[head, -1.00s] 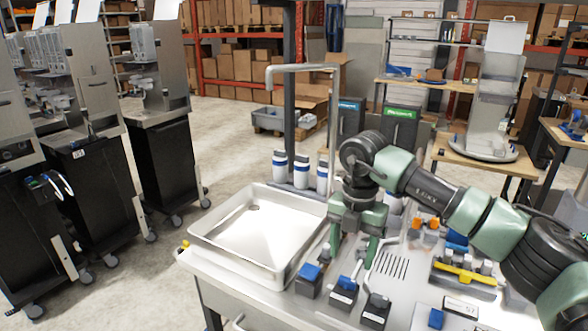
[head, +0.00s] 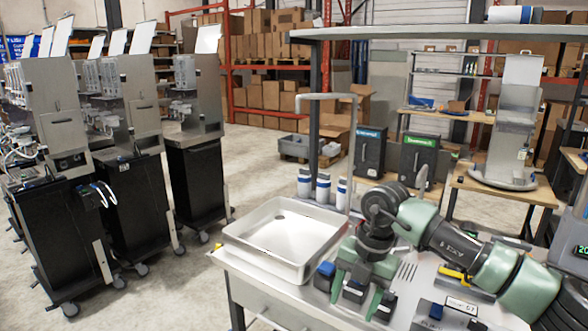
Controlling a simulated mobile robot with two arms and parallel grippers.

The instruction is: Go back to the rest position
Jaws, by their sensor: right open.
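My right gripper (head: 362,293) shows in the head view over the front of the workbench, right of the white tray. Its green fingers point down and stand apart, with small blue-topped and dark-topped blocks (head: 325,272) around and behind them. I see nothing held between the fingers. The green and black right arm comes in from the right edge. My left gripper is not in the head view.
The white tray (head: 238,240) sits on the workbench's left end, with several white bottles (head: 323,187) behind it. A shelf (head: 440,32) spans above the bench. Dark wheeled dispenser stations (head: 195,185) stand at left. Open floor lies between them and the bench.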

